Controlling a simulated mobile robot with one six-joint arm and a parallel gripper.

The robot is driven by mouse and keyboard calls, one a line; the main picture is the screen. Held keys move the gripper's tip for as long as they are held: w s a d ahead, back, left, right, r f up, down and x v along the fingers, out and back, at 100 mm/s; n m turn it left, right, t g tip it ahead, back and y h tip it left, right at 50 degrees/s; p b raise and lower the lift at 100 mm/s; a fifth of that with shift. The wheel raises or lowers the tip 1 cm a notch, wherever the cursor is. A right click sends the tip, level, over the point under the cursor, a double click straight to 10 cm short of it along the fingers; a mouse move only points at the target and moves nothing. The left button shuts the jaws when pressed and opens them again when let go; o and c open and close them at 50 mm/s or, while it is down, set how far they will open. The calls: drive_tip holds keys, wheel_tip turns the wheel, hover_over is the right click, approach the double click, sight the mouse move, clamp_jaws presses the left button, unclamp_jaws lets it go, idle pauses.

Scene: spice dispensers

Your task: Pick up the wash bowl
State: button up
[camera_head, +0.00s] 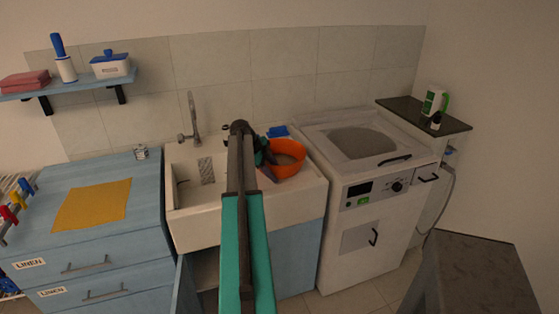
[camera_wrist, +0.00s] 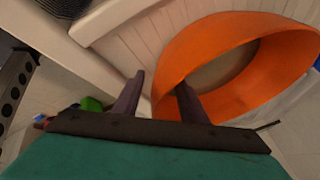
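The wash bowl (camera_head: 288,163) is orange and round, and sits at the right part of the white sink unit. In the wrist view the bowl (camera_wrist: 225,45) fills the upper right, its opening facing right and its inside grey-beige at the bottom. My gripper (camera_head: 266,158) is at the bowl's left side, partly hidden behind my arm in the head view. In the wrist view my gripper (camera_wrist: 160,82) has its fingers apart, the left one outside the bowl and the right one inside. The near bowl wall lies between them, with a gap beside the left finger.
The sink basin (camera_head: 188,190) with its tap (camera_head: 190,118) lies left of the bowl. A blue item (camera_head: 278,131) lies behind it. A white washing machine (camera_head: 370,200) stands close on the right. A blue cabinet with a yellow cloth (camera_head: 93,204) is on the left.

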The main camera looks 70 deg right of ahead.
sight(274, 165)
idle(0.3)
clamp_jaws()
drive_tip(key=shift+r, duration=0.35)
idle(0.4)
drive_tip(key=shift+r+b, duration=0.8)
drive_tip(key=shift+r, duration=0.6)
drive_tip(key=s+a+r+b, duration=0.1)
drive_tip(key=a+b, duration=0.2)
drive_tip(key=a, duration=1.2)
drive_tip(key=shift+s+a+r+b, duration=0.3)
drive_tip(key=shift+a+b, duration=0.05)
drive_tip(key=shift+a, duration=0.05)
